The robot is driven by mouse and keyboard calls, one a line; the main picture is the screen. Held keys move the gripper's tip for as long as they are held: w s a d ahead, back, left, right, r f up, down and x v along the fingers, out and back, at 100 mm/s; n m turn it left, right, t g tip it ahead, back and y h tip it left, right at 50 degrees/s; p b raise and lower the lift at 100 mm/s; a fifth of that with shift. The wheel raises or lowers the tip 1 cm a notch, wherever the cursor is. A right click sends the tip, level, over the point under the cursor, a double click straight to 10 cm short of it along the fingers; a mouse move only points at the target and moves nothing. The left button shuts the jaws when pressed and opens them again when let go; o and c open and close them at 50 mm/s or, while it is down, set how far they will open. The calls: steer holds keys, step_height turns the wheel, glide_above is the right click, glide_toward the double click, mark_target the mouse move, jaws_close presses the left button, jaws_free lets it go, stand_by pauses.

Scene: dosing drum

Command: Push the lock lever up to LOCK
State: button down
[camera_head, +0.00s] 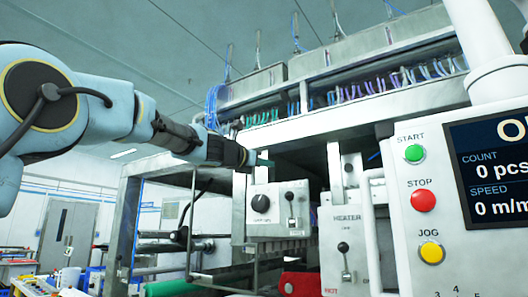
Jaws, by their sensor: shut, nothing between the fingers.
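My gripper (264,161) is shut and empty at the end of my arm, which reaches in from the left. It is in front of the machine, just above a grey control box (278,210) in the picture. The box carries a round black knob (261,203) and a small black-tipped lever (290,204). No LOCK label is legible, so I cannot tell for sure which lever is the lock lever. Another black-knobbed lever (344,256) is on the white HEATER panel (345,222), lower right. The gripper appears apart from both levers.
A white operator panel (400,185) at right has a green START button (414,153), a red STOP button (423,200) and a yellow JOG button (431,252). A white tube handle (369,215) stands beside it. A metal frame post (124,232) is left of the box.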

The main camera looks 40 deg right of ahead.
steer(key=shift+s+a+r, duration=0.1)
steer(key=shift+a+r, duration=0.15)
steer(key=shift+r, duration=0.25)
steer(key=shift+a+r, duration=0.2)
steer(key=shift+r, duration=0.3)
